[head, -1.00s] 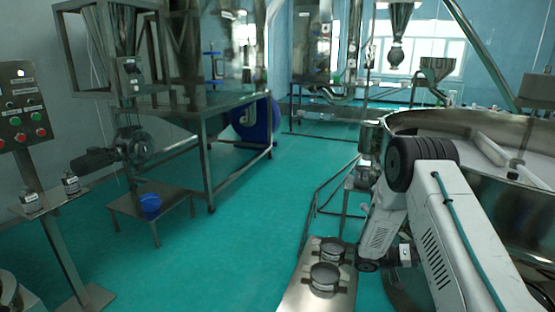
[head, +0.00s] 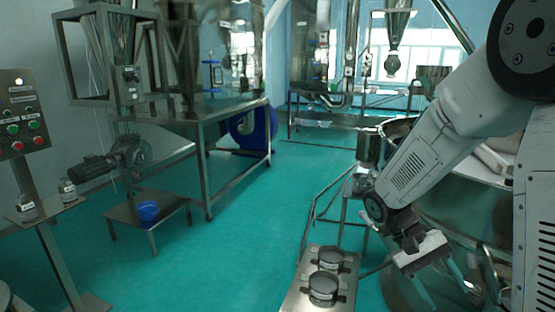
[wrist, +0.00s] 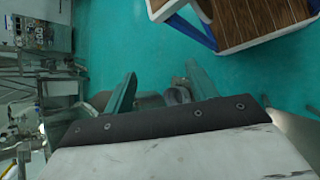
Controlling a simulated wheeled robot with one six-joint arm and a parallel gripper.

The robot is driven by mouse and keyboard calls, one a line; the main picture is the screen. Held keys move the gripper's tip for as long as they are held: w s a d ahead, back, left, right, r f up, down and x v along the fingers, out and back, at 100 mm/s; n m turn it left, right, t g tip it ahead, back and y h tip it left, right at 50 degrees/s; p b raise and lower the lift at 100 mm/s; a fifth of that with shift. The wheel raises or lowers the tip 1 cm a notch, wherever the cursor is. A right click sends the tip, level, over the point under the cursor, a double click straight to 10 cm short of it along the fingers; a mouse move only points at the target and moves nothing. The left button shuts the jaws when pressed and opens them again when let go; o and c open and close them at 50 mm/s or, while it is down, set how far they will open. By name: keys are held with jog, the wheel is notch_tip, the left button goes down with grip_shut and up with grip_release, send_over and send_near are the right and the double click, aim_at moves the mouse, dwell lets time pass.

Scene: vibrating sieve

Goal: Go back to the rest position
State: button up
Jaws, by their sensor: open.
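My gripper (head: 452,285) is at the lower right of the head view, beside the steel plate and in front of the large round sieve. Its two green fingers are apart with nothing between them. In the wrist view, my gripper (wrist: 158,88) also shows both fingers spread, with turquoise floor beyond. My arm bends down from the upper right and covers much of the sieve (head: 435,215).
A narrow steel plate (head: 296,297) holds two round dark-topped containers (head: 323,288) left of my gripper. A blue bowl (head: 148,211) is on a low stand at left. A control panel (head: 22,115) is at the far left. The middle floor is clear.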

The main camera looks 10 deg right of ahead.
jog(key=s+a+r+n+t+y, duration=0.3)
jog(key=s+a+r+t, duration=0.6)
jog(key=s+a+r, duration=0.3)
jog(key=shift+a+r+t+y, duration=0.15)
jog(key=shift+t+y, duration=0.25)
jog(key=shift+y, duration=0.5)
